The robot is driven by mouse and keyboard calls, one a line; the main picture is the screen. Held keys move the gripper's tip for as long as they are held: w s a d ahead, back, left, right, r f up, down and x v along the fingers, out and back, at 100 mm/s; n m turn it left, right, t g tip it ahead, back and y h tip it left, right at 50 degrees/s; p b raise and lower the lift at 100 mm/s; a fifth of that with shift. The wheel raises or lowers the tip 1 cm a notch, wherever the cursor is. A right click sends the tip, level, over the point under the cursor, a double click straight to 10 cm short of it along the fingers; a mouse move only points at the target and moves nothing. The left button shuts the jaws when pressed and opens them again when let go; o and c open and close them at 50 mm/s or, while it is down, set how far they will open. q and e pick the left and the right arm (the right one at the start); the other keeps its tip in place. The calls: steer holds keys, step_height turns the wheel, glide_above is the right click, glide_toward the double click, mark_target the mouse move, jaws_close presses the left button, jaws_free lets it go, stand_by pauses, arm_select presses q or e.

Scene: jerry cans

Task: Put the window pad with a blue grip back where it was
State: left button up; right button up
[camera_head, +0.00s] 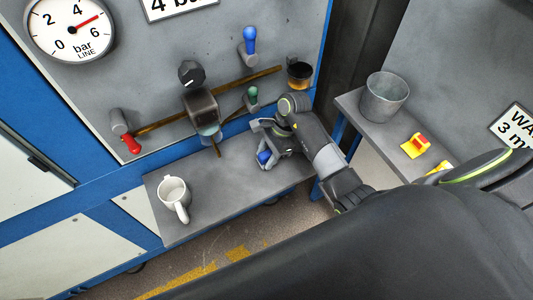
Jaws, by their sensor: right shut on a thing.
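The window pad with a blue grip (264,157) is at the right part of a grey shelf. Only its blue part shows clearly; the rest is hidden by my right gripper. My right gripper (267,148) is shut on it, low over the shelf. I cannot tell whether the pad touches the shelf surface. My left gripper is not in view.
The grey shelf (225,203) also holds a white mug (174,197) at its left. A panel behind carries a gauge (70,28), pipes and red, blue and green handles. A bucket (384,97) and a yellow-red item (415,145) stand on a bench at right.

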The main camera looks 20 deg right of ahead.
steer(key=shift+f, duration=0.15)
steer(key=o, duration=1)
steer(key=shift+r, duration=0.2)
steer(key=shift+d+r, duration=0.15)
steer(key=shift+b+v, duration=0.7)
steer(key=shift+v, duration=5.1)
